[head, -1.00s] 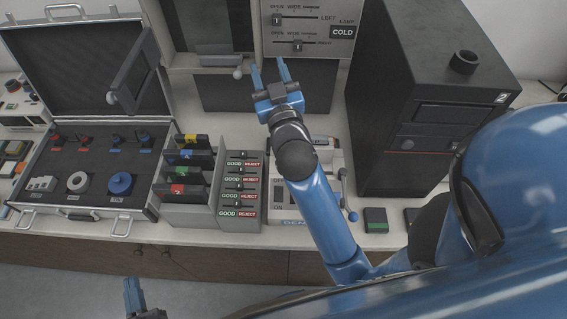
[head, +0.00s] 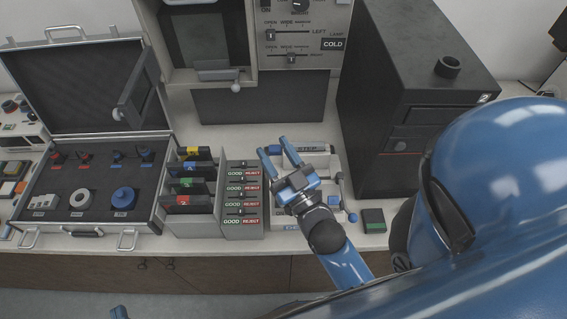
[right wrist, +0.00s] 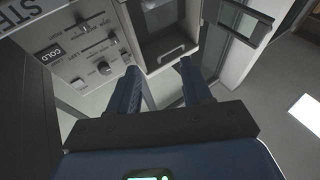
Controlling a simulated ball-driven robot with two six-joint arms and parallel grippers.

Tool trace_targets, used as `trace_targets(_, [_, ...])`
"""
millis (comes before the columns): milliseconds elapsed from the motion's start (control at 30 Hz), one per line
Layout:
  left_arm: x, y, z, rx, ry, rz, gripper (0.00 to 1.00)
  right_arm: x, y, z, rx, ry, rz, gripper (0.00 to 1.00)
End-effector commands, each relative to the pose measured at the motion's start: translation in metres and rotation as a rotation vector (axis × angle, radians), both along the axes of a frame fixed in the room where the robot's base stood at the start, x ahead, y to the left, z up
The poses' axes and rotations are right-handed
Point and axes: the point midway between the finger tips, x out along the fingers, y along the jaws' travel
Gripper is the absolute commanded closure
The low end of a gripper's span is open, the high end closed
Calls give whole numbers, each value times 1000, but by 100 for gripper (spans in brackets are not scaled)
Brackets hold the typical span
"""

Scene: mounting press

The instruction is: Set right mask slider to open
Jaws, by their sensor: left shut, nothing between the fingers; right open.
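The right mask slider (head: 291,58) is the lower of two sliders on the grey panel (head: 309,22) at the top. Its knob stands right of the OPEN mark, around WIDE to NARROW. The upper, left slider (head: 271,35) stands at its OPEN end. My right gripper (head: 274,146) is open and empty, below the panel and apart from it, above the counter. In the right wrist view, the panel (right wrist: 68,40) lies at the left beyond the spread fingers (right wrist: 157,85).
A lever with a round knob (head: 236,88) juts out left of the panel. A dark box (head: 415,100) stands right. Below are the open case (head: 95,232), a rack of cartridges (head: 190,232) and GOOD/REJECT switches (head: 243,204). Free counter lies below the dark recess.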

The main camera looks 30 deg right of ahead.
Motion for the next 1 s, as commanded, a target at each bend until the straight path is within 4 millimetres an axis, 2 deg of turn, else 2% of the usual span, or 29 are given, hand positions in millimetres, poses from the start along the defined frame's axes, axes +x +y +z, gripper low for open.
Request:
trace_targets(100, [0,0,3,0,0,0,100,-13,-7,-12,18,39,-17,51])
trace_targets(400, [0,0,5,0,0,0,100,-31,-16,-31,28,108,-45,51])
trace_targets(867, [0,0,6,0,0,0,100,-33,-16,-33,27,118,-49,51])
trace_targets(1000, [0,0,9,0,0,0,100,-25,-11,-22,26,89,-28,51])
